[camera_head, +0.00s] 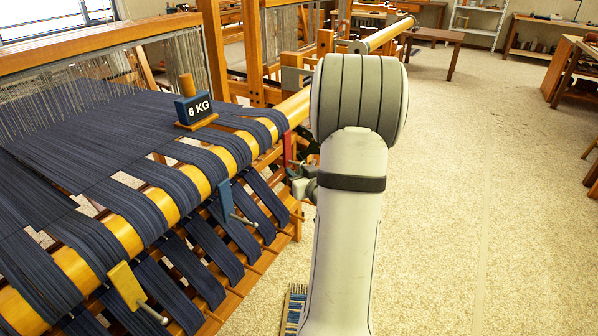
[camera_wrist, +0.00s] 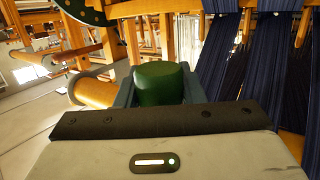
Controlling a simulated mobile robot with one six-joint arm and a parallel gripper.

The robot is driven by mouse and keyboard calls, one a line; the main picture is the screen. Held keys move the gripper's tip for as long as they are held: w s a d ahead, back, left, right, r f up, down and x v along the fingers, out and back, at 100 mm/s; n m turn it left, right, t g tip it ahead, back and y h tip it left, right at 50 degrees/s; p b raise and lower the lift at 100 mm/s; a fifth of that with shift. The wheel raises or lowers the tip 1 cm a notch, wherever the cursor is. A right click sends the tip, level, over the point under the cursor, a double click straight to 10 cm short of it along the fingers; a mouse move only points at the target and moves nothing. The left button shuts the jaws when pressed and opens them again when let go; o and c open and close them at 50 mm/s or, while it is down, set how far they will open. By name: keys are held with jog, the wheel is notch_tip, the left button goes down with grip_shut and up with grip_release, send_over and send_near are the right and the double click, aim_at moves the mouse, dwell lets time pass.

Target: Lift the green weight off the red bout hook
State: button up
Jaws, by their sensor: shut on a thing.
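The green weight (camera_wrist: 161,84) is a dark green, rounded block between the two fingers of my gripper (camera_wrist: 158,80) in the wrist view. The fingers are shut on it. In the head view my gripper (camera_head: 303,186) shows only in part at the right end of the loom's front beam, beside my arm. The red hook (camera_head: 287,149) is a narrow upright strip on that beam, just above and left of the gripper. The weight is hidden in the head view. I cannot tell whether it still touches the hook.
A blue hook (camera_head: 226,199) and a yellow hook (camera_head: 127,285) hang along the wooden front beam (camera_head: 152,204). A 6 KG block (camera_head: 194,108) sits on the navy warp. Navy warp bands run below the beam. The floor (camera_head: 480,200) on the right is clear.

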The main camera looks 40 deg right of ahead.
grip_shut()
jog(key=shift+r, duration=0.15)
